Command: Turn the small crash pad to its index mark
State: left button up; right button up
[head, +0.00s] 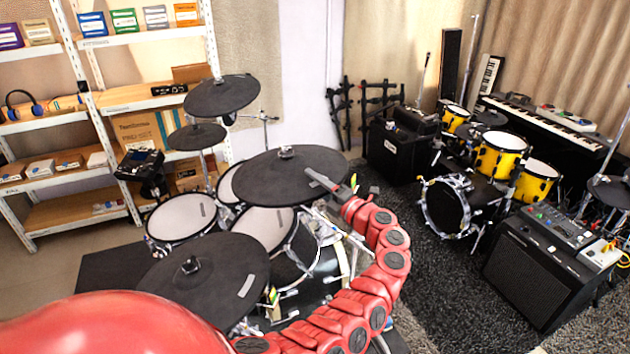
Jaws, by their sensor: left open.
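Several dark round cymbal pads stand on the drum kit at left and centre. The smallest pad (195,137) sits at the back left, below a larger raised pad (215,96). A wide pad (275,172) is at centre, and another (190,272) is at front left with a pale strip near its right edge. I cannot tell for sure which is the small crash pad, and I make out no clear index mark. My left gripper (322,180) is open at the right rim of the centre pad, overlapping it in the picture; contact is unclear. My right gripper is not in view.
Mesh drum pads (181,217) and stands crowd below the cymbals. Shelves (88,116) with boxes stand at back left. A yellow drum kit (500,155), a keyboard (545,121) and a black amplifier (530,275) are at right. Dark carpet (430,270) lies open between.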

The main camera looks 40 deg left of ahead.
pick_arm(q)
grip_shut()
dwell(1.4)
